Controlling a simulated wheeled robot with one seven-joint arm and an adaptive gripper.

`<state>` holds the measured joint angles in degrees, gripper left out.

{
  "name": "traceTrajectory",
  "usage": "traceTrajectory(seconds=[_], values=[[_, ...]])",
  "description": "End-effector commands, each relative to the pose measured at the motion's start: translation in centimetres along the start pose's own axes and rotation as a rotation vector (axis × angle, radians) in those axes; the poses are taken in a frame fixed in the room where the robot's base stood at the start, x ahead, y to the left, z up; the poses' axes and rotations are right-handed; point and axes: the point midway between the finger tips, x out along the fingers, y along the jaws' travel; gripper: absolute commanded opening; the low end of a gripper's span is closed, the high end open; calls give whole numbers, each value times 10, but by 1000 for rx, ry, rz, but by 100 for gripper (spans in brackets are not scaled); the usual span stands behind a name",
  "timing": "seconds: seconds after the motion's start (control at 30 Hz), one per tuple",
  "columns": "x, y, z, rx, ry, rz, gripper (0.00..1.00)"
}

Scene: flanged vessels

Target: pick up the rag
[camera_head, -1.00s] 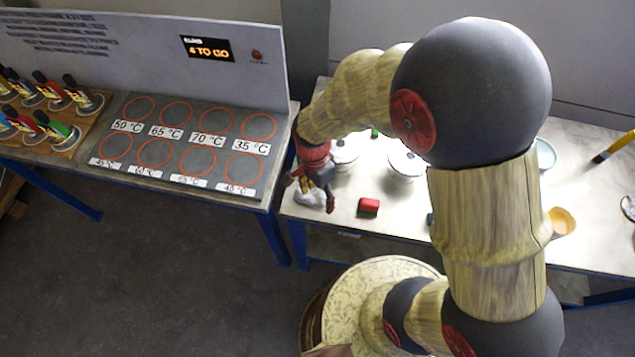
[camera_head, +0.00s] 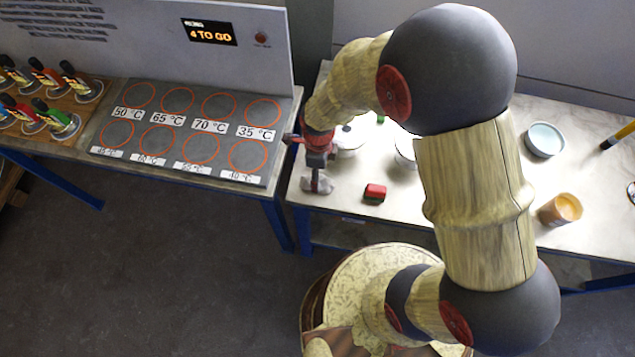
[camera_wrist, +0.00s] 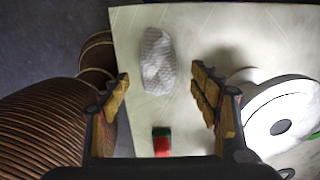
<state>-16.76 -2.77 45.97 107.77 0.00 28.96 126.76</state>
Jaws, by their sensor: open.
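The rag (camera_wrist: 157,60) is a whitish, textured, crumpled cloth lying on the light table top near its left edge. In the wrist view it lies beyond and between my two spread fingers, apart from both. In the head view the rag (camera_head: 317,184) shows just below my gripper (camera_head: 318,170), partly hidden by it. In the wrist view my gripper (camera_wrist: 160,93) is open with nothing between the fingertips. I cannot tell its exact height above the rag.
A red and green block (camera_wrist: 162,142) lies near the rag, also seen as a red block (camera_head: 375,192) in the head view. A white round lidded vessel (camera_wrist: 282,120) stands right of my fingers. An orange cup (camera_head: 560,209) and pale bowl (camera_head: 544,140) stand farther right.

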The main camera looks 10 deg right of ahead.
Motion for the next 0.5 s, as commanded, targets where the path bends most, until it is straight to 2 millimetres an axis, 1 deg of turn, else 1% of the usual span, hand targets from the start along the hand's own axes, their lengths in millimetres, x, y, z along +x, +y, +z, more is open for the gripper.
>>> traceTrajectory(seconds=[0.03, 0.2, 0.3, 0.47, 0.5], values=[[10, 2, 1, -2, 2, 3, 62], [33, 3, 2, -1, 2, 3, 62], [38, 2, 2, -1, 1, 2, 62], [37, 2, 2, -1, 1, 1, 62], [37, 2, 2, -1, 1, 1, 60]])
